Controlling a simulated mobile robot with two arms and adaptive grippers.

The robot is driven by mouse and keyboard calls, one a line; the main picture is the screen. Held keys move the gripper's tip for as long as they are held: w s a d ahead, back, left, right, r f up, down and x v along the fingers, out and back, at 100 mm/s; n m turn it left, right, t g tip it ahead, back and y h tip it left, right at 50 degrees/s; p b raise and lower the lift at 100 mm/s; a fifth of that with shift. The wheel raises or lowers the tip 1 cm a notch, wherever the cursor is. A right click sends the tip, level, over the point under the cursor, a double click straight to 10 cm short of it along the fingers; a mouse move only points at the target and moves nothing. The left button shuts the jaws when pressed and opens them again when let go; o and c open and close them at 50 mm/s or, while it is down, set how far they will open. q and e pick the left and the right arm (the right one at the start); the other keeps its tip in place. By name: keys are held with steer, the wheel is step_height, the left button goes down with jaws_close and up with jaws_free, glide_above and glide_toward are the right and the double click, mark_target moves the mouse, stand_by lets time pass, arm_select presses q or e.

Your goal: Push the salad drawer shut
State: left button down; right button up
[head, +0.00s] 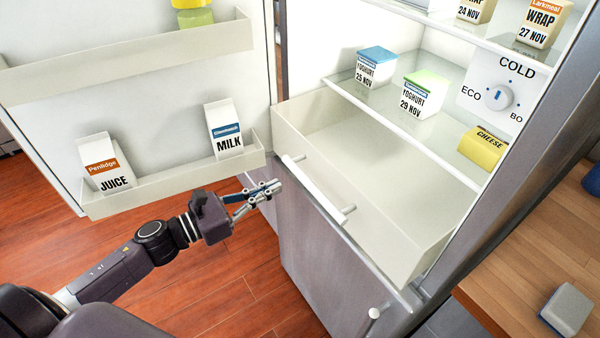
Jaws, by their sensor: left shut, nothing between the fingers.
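The salad drawer (375,220) is a cream, open-topped bin low in the fridge. It is pulled out past the glass shelf above it, and its visible inside is empty. A pale bar handle (318,185) runs along its front. My left gripper (277,184) is shut and empty, with its fingertips just left of the drawer's front near the handle's far end. I see a small gap there but cannot tell its depth. My right gripper is not in view.
The open fridge door with its door bins (170,184), holding juice (104,165) and milk (224,130), stands at the left. A steel front (320,255) is below the drawer. A wooden counter (550,240) with a grey sponge-like block (567,309) is at the right.

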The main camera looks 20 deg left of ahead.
mark_target(311, 170)
arm_select(q)
steer(key=shift+p+x, duration=1.1)
steer(key=shift+x, duration=2.95)
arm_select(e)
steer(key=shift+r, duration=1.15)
arm_select(q)
steer(key=shift+w+d, duration=0.1)
